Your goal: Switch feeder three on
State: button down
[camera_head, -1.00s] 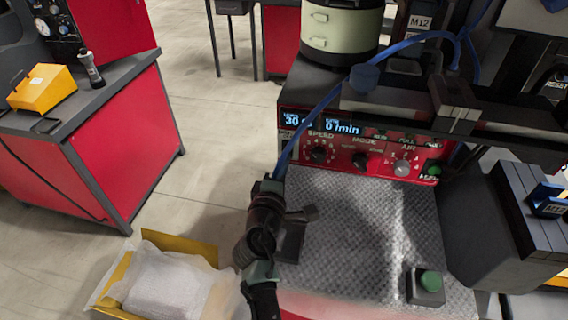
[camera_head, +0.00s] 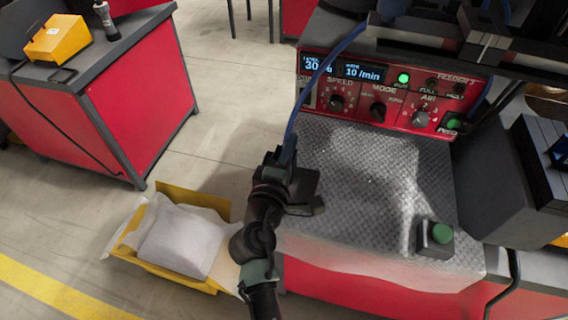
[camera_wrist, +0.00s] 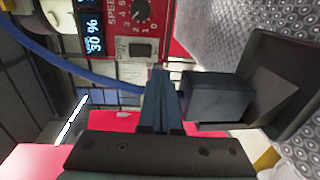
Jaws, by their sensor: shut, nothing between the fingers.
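The red panel of feeder three (camera_head: 400,125) stands at the back of the bench, labelled FEEDER 3. Its displays (camera_head: 343,69) read 30 and 10 /min. A green lamp (camera_head: 403,78) is lit. Knobs marked speed (camera_head: 336,103), mode (camera_head: 378,111) and air (camera_head: 420,119) sit below. In the wrist view my gripper (camera_wrist: 164,75) is shut and empty, its fingertips in front of the panel's left end. A small black switch-like part (camera_wrist: 142,50) lies just beyond the tips, below the speed knob (camera_wrist: 141,10). I cannot tell contact. The fingertips are not distinguishable in the head view.
A black block (camera_wrist: 215,97) is close beside the fingers. A blue cable (camera_head: 312,85) runs past the panel. A green push-button box (camera_head: 436,239) stands on the textured plate (camera_head: 385,180). A yellow bin (camera_head: 190,200) with a white bag is at left.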

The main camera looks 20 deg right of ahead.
jog(key=shift+f+v, duration=0.15)
jog(key=shift+v, duration=0.9)
jog(key=shift+f+v, duration=0.2)
jog(key=shift+v, duration=0.8)
jog(key=shift+a, duration=0.1)
jog(key=a+r+m+t+y+p, duration=0.1)
jog(key=a+r+m+t+p, duration=0.15)
jog(key=r, duration=0.95)
jog(key=a+r+m+t+y+p, duration=0.1)
jog(key=r+m+t, duration=0.15)
jog(key=r, duration=0.85)
jog(key=a+r+m+t+y+p, duration=0.15)
jog(key=r+m, duration=0.25)
jog(key=r, duration=0.8)
jog(key=s+a+r+t+y+p, duration=0.1)
jog(key=s+a+r+t+y, duration=0.1)
jog(key=s+r, duration=0.2)
jog(key=s+a+r+m+t+y+p, duration=0.1)
jog(key=s+a+r+t+y, duration=0.1)
jog(key=r, duration=0.9)
jog(key=s+a+r+m+t+y+p, duration=0.1)
jog(key=s+a+r+t+y, duration=0.1)
jog(key=s+r, duration=0.5)
jog(key=shift+a+r+t, duration=0.45)
jog(key=shift+a+r, duration=0.1)
jog(key=shift+a, duration=0.55)
jog(key=shift+w+f, duration=0.1)
